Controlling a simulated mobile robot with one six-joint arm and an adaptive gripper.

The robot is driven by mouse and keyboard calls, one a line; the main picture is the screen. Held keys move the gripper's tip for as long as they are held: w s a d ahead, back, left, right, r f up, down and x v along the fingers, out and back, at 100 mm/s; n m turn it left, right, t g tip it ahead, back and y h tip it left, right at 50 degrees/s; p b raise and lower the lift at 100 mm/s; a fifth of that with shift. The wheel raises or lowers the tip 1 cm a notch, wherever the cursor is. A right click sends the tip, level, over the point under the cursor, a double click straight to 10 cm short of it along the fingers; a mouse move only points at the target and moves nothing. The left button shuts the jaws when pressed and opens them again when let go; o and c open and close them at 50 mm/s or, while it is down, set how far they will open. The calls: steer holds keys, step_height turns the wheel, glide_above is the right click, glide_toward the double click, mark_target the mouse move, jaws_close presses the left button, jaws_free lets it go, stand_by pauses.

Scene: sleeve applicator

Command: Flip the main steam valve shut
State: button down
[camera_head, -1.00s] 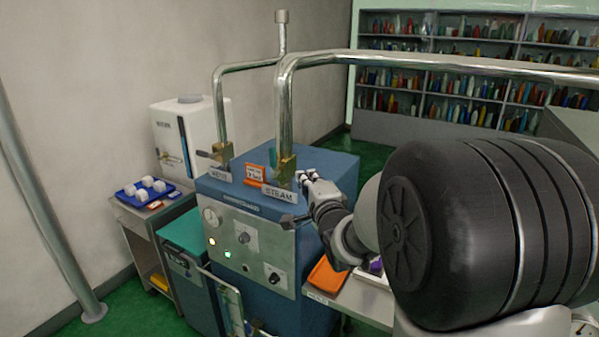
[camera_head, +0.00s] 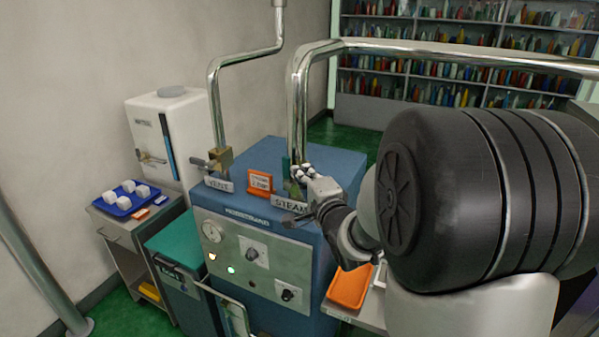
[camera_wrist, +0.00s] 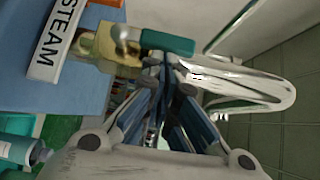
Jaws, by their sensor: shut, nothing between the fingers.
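The steam valve has a brass body (camera_wrist: 110,48) at the foot of the steam pipe (camera_head: 298,105), beside the STEAM label (camera_wrist: 57,40). Its teal handle (camera_wrist: 167,44) shows in the wrist view, lying along the pipe's line. In the head view the handle (camera_head: 286,166) stands upright at the pipe's foot. My gripper (camera_wrist: 168,62) is shut and empty, with its fingertips close beside the handle. I cannot tell whether they touch it. In the head view my gripper (camera_head: 301,171) is just right of the valve and partly hides its brass body.
The vent valve (camera_head: 219,161) and an orange sign (camera_head: 260,182) are left of the steam valve on the blue machine (camera_head: 340,160). An orange tray (camera_head: 349,286) lies to the right, below my arm.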

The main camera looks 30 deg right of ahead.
steer(key=shift+s, duration=0.1)
steer(key=shift+r, duration=0.15)
steer(key=shift+r+p, duration=0.1)
steer(key=shift+p, duration=0.3)
steer(key=shift+a+n, duration=0.1)
steer(key=shift+n, duration=0.2)
